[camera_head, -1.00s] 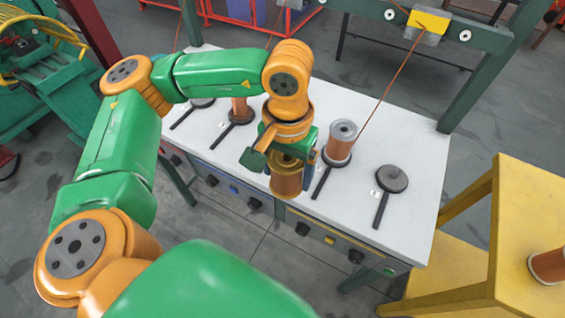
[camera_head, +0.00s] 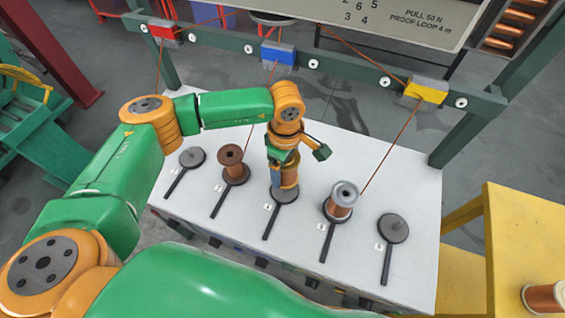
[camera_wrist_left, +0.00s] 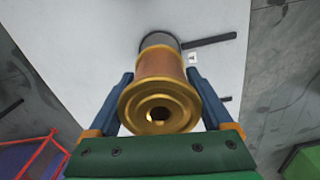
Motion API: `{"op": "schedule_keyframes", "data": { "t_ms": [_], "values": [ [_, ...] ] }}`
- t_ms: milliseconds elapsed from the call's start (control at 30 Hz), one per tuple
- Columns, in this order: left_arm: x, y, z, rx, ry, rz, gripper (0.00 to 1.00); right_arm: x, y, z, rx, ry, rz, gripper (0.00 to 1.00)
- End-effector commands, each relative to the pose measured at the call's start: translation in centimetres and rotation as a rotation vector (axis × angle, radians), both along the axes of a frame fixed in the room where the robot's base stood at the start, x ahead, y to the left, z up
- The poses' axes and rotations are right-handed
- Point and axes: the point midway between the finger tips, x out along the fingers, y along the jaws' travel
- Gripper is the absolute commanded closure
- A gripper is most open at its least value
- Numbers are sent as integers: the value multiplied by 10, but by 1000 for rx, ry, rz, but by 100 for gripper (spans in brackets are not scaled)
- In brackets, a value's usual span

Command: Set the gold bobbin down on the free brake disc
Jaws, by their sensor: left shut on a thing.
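The gold bobbin (camera_head: 290,175), with gold flanges and copper-coloured wire, is upright in my left gripper (camera_head: 284,172). In the left wrist view my two blue fingers lie on either side of the bobbin (camera_wrist_left: 160,85), and its gold flange faces the camera. The middle brake disc (camera_head: 288,197) is right below the bobbin; the bobbin hides part of it. The disc also shows behind the bobbin in the wrist view (camera_wrist_left: 157,40). I cannot tell whether bobbin and disc touch. The left end disc (camera_head: 192,157) and right end disc (camera_head: 392,229) are bare. My right gripper is out of view.
A brown bobbin (camera_head: 232,160) and a grey-flanged copper bobbin (camera_head: 342,198) stand on discs either side. A wire rises from the grey one to the yellow block (camera_head: 426,90). The white table (camera_head: 415,180) holds all discs. A yellow stand (camera_head: 525,220) carries another bobbin (camera_head: 545,297).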

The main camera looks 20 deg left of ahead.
Motion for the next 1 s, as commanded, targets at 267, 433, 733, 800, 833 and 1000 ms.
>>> {"op": "schedule_keyframes", "data": {
  "t_ms": [267, 433, 733, 800, 833, 1000],
  "values": [
    [0, 0, -34, -1, -1, -3, 100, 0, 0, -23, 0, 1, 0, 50],
    [0, 0, -56, -1, -2, -4, 100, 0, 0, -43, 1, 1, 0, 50],
    [0, 0, -62, -1, -2, -4, 100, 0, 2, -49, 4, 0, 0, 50],
    [0, 0, -61, -1, -2, -4, 100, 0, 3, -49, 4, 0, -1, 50],
    [0, 0, -61, -1, -2, -4, 100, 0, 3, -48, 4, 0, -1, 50],
    [0, 0, -61, -1, -1, -4, 0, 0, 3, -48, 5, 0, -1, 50]
  ]
}}
